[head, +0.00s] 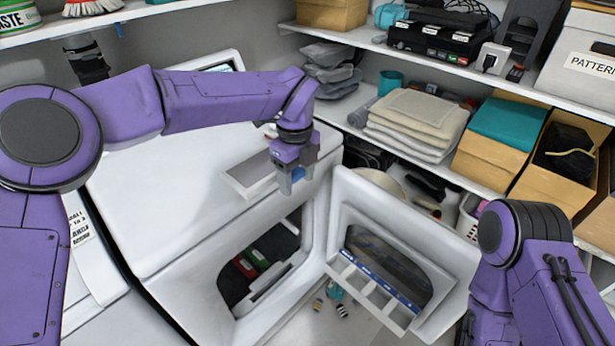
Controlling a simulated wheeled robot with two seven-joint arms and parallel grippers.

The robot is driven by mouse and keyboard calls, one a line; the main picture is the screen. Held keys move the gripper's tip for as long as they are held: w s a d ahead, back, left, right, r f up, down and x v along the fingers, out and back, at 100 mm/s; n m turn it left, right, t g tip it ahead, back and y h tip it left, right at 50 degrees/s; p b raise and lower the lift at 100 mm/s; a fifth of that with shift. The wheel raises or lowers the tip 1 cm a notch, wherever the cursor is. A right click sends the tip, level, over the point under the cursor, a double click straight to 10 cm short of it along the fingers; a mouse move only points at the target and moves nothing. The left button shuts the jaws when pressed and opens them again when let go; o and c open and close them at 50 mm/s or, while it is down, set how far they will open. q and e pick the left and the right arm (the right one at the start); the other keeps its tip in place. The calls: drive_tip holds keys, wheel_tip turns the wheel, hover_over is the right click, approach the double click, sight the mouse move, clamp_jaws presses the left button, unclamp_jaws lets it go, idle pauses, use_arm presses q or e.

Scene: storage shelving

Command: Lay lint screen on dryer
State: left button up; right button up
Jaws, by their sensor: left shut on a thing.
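The lint screen (248,173), a flat grey panel with a pale frame, shows at the right part of the white dryer's (190,195) top. Its right end meets the fingers of my left gripper (290,180), which points down and is shut on it. A small blue patch shows between the fingers. I cannot tell whether the screen touches the top or hovers just above it. My right gripper is out of view; only part of that arm shows at the lower right.
The dryer's door (405,245) stands open to the right, with red and green things inside the opening. Shelves behind hold folded towels (415,120), a teal-lidded box (505,130) and a black device (435,38). The dryer top left of the screen is clear.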

use_arm(q)
drive_tip(key=shift+w+a, duration=0.3)
drive_tip(key=shift+a, duration=0.45)
drive_tip(key=w+a+p, duration=0.1)
drive_tip(key=w+a+f, duration=0.1)
drive_tip(key=w+a, duration=0.1)
drive_tip(key=w+a+f+p, duration=0.1)
drive_tip(key=a, duration=0.1)
drive_tip(key=shift+w+a+f+p, duration=0.1)
drive_tip(key=shift+w+a+p, duration=0.05)
drive_tip(key=shift+p, duration=0.2)
wheel_tip(320, 180, down, 5)
drive_tip(key=b, duration=0.4)
drive_tip(key=shift+w+a+f, duration=0.1)
drive_tip(key=shift+a, duration=0.05)
drive_tip(key=o, duration=1.5)
